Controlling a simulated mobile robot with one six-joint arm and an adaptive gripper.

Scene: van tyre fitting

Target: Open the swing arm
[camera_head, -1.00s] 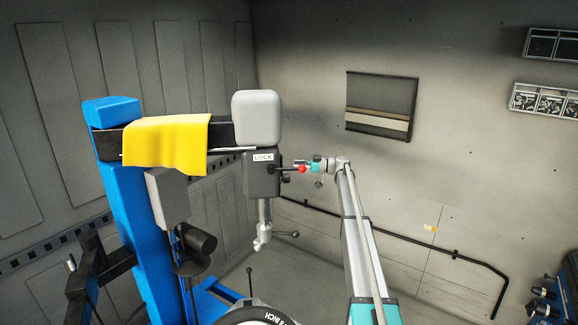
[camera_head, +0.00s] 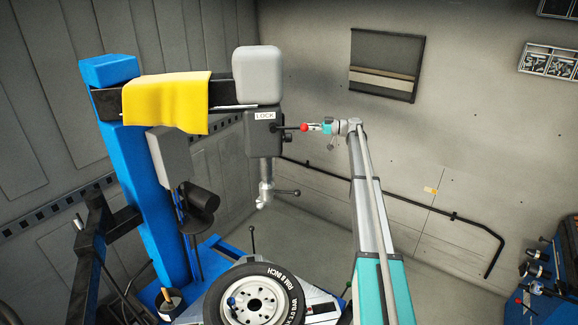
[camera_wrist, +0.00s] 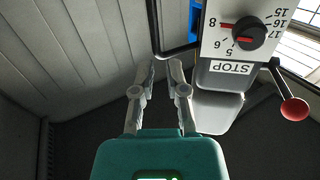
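The swing arm (camera_head: 221,93) is a dark horizontal beam on the blue column (camera_head: 158,210), with a yellow cloth (camera_head: 166,102) draped over it. At its right end is a dark head block (camera_head: 263,140) labelled LOCK, under a grey cover. A lever with a red ball knob (camera_head: 304,127) sticks out to the right from the block. My gripper (camera_head: 317,127) appears close to the knob in the head view. In the wrist view my gripper (camera_wrist: 164,66) has a gap between its fingertips and nothing between them. The red knob (camera_wrist: 294,108) is to its right, apart from the fingers.
The wrist view shows a numbered dial (camera_wrist: 249,33) and a STOP label (camera_wrist: 231,67) close to the fingers. A tyre on a wheel (camera_head: 287,287) lies below the head. A grey box (camera_head: 168,158) hangs beside the column.

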